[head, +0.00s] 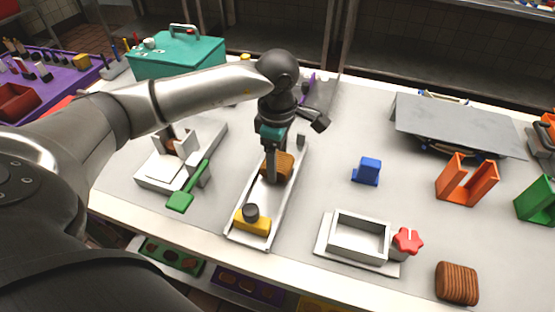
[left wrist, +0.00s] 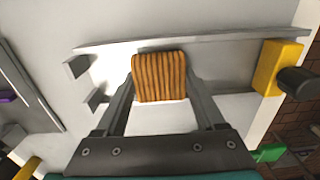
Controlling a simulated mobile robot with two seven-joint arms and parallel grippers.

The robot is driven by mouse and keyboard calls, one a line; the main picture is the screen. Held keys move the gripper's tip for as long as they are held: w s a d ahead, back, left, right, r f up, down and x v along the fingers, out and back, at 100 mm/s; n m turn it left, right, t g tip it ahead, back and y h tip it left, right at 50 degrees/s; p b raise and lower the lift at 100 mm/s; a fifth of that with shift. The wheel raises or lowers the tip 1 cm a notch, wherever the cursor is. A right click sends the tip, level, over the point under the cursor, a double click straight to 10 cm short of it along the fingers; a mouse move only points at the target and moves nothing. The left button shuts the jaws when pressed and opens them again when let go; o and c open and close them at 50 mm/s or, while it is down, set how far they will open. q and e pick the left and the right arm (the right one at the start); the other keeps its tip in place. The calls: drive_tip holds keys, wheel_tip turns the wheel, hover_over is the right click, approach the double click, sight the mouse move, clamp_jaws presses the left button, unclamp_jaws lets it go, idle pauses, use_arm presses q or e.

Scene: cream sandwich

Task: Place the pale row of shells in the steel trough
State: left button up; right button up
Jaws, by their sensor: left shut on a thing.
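The pale row of shells (head: 284,167) is a light brown ridged block. My left gripper (head: 272,172) is shut on it, and in the left wrist view the row (left wrist: 160,77) sits between the two fingers. The steel trough (head: 262,197) is a long, light, low-walled channel on the table. The row is at its far part, inside or just above it; I cannot tell whether it touches the floor. A yellow block with a dark knob (head: 252,220) stands at the trough's near end. My right gripper is not in view.
A darker ridged row (head: 457,284) lies at the front right. A white box with a red knob (head: 358,239) stands right of the trough, a blue block (head: 367,171) behind it. A white stand with a green handle (head: 180,202) is at left. Table between trough and blue block is clear.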

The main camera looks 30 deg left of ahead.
use_arm(q)
drive_tip(key=o, duration=0.9)
drive_tip(key=shift+f, duration=0.15)
drive_tip(key=o, duration=0.4)
drive_tip(key=shift+o, duration=0.2)
drive_tip(key=shift+r, duration=0.25)
wheel_tip(320, 180, up, 12)
drive_tip(key=p, duration=0.2)
